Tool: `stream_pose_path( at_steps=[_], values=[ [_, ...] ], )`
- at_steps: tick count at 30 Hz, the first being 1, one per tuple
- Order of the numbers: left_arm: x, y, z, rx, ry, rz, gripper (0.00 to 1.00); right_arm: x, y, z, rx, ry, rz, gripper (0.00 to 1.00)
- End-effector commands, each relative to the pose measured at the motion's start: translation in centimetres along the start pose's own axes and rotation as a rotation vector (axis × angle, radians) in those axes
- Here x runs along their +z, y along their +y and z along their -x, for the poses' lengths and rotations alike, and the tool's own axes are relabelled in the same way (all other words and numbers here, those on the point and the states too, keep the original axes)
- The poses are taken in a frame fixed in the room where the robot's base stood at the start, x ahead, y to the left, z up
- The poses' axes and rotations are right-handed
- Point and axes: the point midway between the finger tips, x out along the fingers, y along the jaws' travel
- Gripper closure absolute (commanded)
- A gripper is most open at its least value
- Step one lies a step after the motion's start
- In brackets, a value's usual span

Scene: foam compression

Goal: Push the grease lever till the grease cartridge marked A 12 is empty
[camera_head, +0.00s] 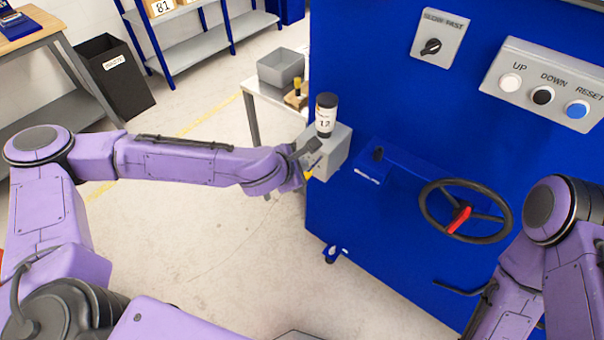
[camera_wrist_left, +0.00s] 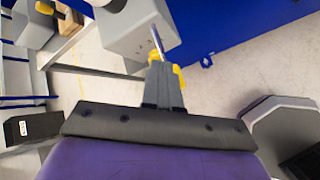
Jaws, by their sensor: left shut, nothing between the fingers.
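The grease cartridge (camera_head: 326,115), black with a white label reading 12, stands upright on a grey pump box (camera_head: 335,154) at the side of the blue machine. The letter on its label is too small to read. The grease lever, a thin metal rod with a yellow end (camera_head: 312,173), comes out of the box's front. It also shows in the left wrist view (camera_wrist_left: 157,40), where the yellow part lies right by my fingertips. My left gripper (camera_head: 303,160) is shut and empty, close against the lever; contact is hard to tell. My right gripper is outside the view.
The blue machine has a handwheel (camera_head: 465,212) with a red handle, a button panel (camera_head: 543,85) and a speed switch (camera_head: 440,38). A white table (camera_head: 268,98) with a grey bin (camera_head: 281,68) stands behind the pump.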

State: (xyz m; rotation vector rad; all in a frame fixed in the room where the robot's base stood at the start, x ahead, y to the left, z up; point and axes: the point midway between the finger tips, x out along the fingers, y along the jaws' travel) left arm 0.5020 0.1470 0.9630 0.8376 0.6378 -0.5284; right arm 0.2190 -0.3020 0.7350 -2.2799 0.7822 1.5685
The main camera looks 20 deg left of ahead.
Motion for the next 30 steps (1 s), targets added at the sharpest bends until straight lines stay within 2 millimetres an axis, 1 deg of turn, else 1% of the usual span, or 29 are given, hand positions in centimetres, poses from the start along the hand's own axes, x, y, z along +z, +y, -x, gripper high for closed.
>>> stream_pose_path(
  at_steps=[8, 16, 30],
  values=[
    [-0.01, 0.00, -0.01, 0.000, 0.000, 0.000, 1.00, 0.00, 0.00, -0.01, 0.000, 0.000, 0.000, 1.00],
    [-0.43, -0.43, -0.59, 0.001, 0.000, 0.000, 1.00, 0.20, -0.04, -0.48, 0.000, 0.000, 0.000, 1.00],
    [-0.51, -0.53, -0.69, 0.000, 0.000, 0.000, 1.00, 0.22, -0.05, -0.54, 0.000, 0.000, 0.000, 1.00]
  ],
)
